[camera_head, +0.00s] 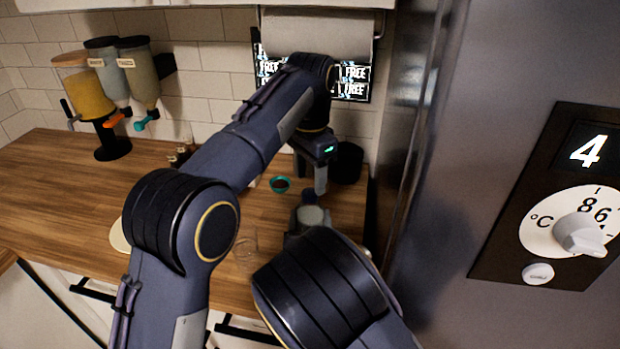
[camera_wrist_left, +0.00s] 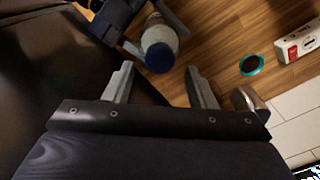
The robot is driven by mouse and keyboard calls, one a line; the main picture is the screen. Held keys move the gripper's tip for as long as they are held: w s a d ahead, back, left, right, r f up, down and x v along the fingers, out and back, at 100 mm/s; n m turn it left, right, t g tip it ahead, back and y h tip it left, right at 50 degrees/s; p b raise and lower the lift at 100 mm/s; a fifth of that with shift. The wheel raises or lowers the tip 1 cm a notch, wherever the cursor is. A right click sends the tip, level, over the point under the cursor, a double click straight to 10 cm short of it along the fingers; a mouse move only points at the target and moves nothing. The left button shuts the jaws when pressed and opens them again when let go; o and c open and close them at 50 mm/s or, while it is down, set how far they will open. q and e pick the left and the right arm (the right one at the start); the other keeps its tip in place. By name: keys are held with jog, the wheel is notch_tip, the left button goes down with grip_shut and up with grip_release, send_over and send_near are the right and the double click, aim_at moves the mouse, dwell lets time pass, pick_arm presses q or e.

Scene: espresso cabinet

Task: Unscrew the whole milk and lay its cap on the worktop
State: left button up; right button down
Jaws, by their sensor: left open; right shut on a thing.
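The milk bottle (camera_head: 312,215) stands upright near the fridge side of the worktop, with its dark blue cap (camera_head: 310,197) on top. In the left wrist view the bottle (camera_wrist_left: 160,36) shows from above, its cap (camera_wrist_left: 159,59) facing the camera. My left gripper (camera_head: 313,180) is above the bottle, pointing down. In the left wrist view my left gripper (camera_wrist_left: 161,90) is open and empty, its fingers apart from the cap. My right gripper (camera_wrist_left: 153,22) is shut on the bottle's body below the cap; my right arm hides much of it in the head view.
A teal-rimmed round dish (camera_head: 280,184) lies on the wooden worktop (camera_head: 60,180) left of the bottle. A dark canister (camera_head: 347,163) stands behind it. The steel fridge (camera_head: 480,100) closes off the right. Dispensers (camera_head: 140,75) stand back left; the worktop's left middle is clear.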

aim_at(310, 192)
pick_arm(q)
jog(key=m, duration=0.2)
jog(key=r+m, duration=0.1)
jog(key=m, duration=0.1)
jog(key=shift+w+a+r, duration=0.1)
jog(key=shift+r, duration=0.1)
jog(key=m, duration=0.1)
jog(key=r+m, duration=0.1)
jog(key=m, duration=0.3)
jog(key=shift+r, duration=0.4)
jog(key=shift+f+m, duration=0.3)
jog(key=shift+f, duration=0.2)
notch_tip(310, 192, down, 7)
jog(key=shift+r, duration=0.1)
